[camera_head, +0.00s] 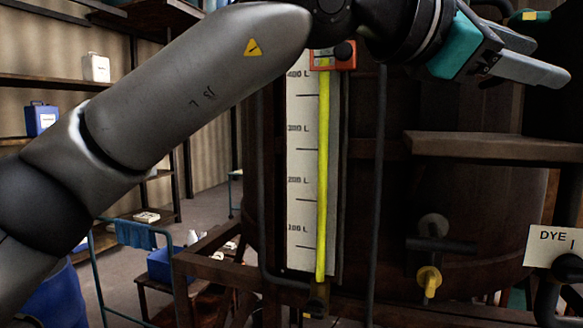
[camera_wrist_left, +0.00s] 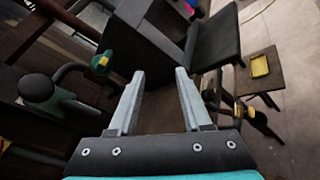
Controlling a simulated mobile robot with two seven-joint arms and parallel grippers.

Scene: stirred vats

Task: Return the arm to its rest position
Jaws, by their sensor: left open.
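My left arm comes in from the left of the head view and crosses in front of the vat (camera_head: 400,230). Its gripper (camera_head: 560,72) is at the upper right, with a teal body and grey fingers pointing right. In the left wrist view the gripper (camera_wrist_left: 158,78) is open, with nothing between its two fingers. The arm hides part of the shelves and the upper part of the vat. My right gripper does not show.
A gauge with a yellow column (camera_head: 323,180) runs up the vat. A shelf ledge (camera_head: 490,147) juts out below the gripper. A yellow-handled valve (camera_head: 429,280) and a DYE sign (camera_head: 553,246) are lower right. The wrist view shows a small table with a yellow tray (camera_wrist_left: 260,66).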

